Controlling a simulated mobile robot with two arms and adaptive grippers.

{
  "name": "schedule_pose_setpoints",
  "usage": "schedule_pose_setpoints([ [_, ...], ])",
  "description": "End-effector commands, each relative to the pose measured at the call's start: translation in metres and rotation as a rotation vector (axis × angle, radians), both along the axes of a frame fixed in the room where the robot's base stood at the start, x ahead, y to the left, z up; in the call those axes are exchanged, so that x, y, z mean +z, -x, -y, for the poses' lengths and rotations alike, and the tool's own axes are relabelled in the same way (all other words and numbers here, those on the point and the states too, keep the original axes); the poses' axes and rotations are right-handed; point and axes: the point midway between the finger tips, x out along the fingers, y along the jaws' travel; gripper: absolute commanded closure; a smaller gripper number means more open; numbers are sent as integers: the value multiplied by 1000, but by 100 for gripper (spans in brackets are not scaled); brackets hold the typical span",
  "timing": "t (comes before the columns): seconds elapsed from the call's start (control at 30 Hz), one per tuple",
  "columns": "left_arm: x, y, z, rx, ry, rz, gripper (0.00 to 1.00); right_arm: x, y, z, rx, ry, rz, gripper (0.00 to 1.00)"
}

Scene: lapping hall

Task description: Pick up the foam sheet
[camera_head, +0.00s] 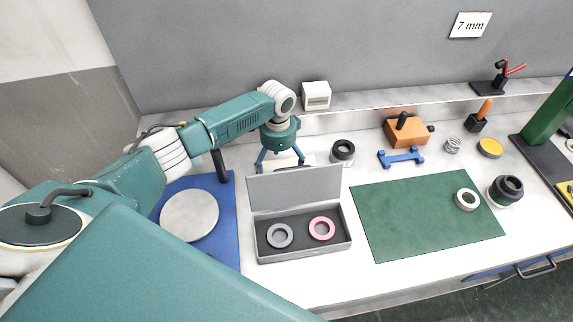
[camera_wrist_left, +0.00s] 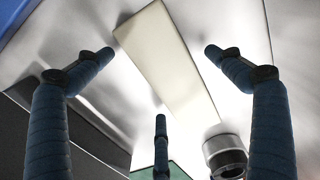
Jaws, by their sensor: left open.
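The foam sheet (camera_wrist_left: 170,62) is a thin, cream-coloured rectangular strip lying flat on the pale bench in the left wrist view. It runs slantwise across the middle of that view. In the head view it is mostly hidden behind the open box lid and my left gripper (camera_head: 281,158). The left gripper points down over the sheet, behind the box. In the wrist view its blue fingers (camera_wrist_left: 159,75) are spread wide around the sheet, with nothing between them. I see no contact with the sheet. My right gripper is not in view.
An open grey box (camera_head: 300,247) with a grey ring and a pink ring stands in front of the gripper. A black-topped jar (camera_head: 343,151) stands close to its right. A blue mat (camera_head: 225,215) with a pale disc lies left, a green mat (camera_head: 420,215) right.

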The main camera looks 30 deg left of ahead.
Motion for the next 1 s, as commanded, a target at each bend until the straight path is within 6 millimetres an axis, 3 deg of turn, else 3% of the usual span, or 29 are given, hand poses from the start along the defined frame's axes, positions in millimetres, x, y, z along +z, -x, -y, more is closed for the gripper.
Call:
schedule_pose_setpoints([
  [0.27, -4, 0, 0, -1, 1, 1, 7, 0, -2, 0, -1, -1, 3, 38],
  [0.47, -4, 0, 0, 0, 1, 1, 44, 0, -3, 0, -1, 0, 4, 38],
  [1.0, 5, -1, 0, 0, 1, 3, 44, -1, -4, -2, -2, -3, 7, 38],
])
